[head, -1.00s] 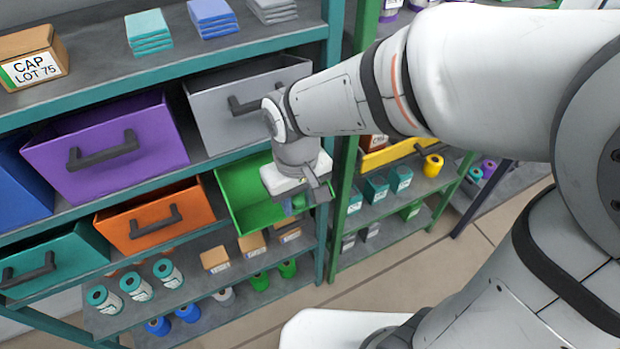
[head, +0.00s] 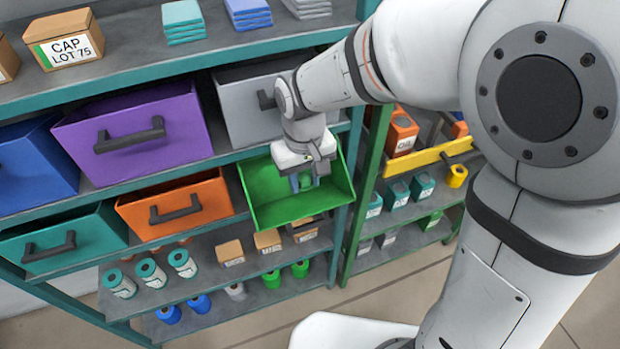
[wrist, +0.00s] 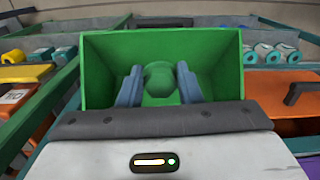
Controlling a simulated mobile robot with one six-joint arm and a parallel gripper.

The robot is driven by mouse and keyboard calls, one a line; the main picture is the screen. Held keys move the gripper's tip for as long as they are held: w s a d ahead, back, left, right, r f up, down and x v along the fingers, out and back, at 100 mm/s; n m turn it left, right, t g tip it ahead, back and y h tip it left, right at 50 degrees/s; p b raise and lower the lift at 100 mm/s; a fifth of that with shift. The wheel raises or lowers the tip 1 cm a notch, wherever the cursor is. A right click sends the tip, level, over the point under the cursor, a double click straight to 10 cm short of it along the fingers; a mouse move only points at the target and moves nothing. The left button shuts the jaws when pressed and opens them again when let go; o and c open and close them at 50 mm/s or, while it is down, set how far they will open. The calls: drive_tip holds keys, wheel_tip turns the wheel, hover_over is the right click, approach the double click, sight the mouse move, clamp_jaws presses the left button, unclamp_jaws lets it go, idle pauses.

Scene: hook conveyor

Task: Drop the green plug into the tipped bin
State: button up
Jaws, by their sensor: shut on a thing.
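The green bin (head: 320,207) is tipped forward on the shelf rack, its open top facing me. In the wrist view the same bin (wrist: 210,70) fills the upper middle, with its inside walls showing. My gripper (head: 308,183) is over the bin's opening. In the wrist view my gripper (wrist: 159,88) has its two blue-grey fingers on either side of the green plug (wrist: 159,77) and is shut on it. The plug is seen against the green inside of the bin. Its lower part is hard to tell from the bin behind it, and I cannot tell how far it is above the floor.
A grey bin (head: 240,110) stands above and an orange bin (head: 190,208) to the left of the green one. A purple bin (head: 140,150) is further left. Green and teal rack posts (head: 365,190) stand close on the right. Small boxes and spools fill the shelf below.

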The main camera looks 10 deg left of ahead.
drive_tip(key=o, duration=1)
drive_tip(key=shift+o, duration=0.2)
wheel_tip(320, 180, up, 8)
drive_tip(key=shift+f+b, duration=0.1)
drive_tip(key=shift+b, duration=0.3)
drive_tip(key=s+d+m+t, duration=0.1)
drive_tip(key=s+d+m, duration=0.2)
drive_tip(key=d, duration=0.9)
drive_tip(key=s+d+m+t, duration=0.2)
drive_tip(key=s+d, duration=0.3)
drive_tip(key=d, duration=0.7)
drive_tip(key=shift+s+m, duration=0.15)
drive_tip(key=shift+m, duration=0.75)
